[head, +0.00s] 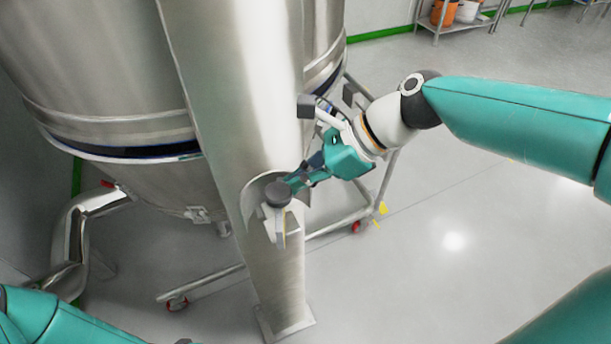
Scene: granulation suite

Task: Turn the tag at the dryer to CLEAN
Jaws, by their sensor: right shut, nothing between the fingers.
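The dryer (110,60) is a large steel vessel at the upper left, with a tall steel post (235,100) in front of it. On the post is a round grey plate with a dark round knob (277,193) and a pale, narrow piece (280,225) below it, which looks like the tag. No lettering on it is readable. My right gripper (291,184) comes in from the right and is shut and empty. Its fingertips are at the right edge of the knob; I cannot tell whether they touch it. My left gripper is out of view.
A wheeled steel frame (340,222) stands behind the post, with casters near the floor. A bent steel pipe (70,240) is at the lower left. A shelf (460,22) with orange containers stands far back. The floor at right is clear.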

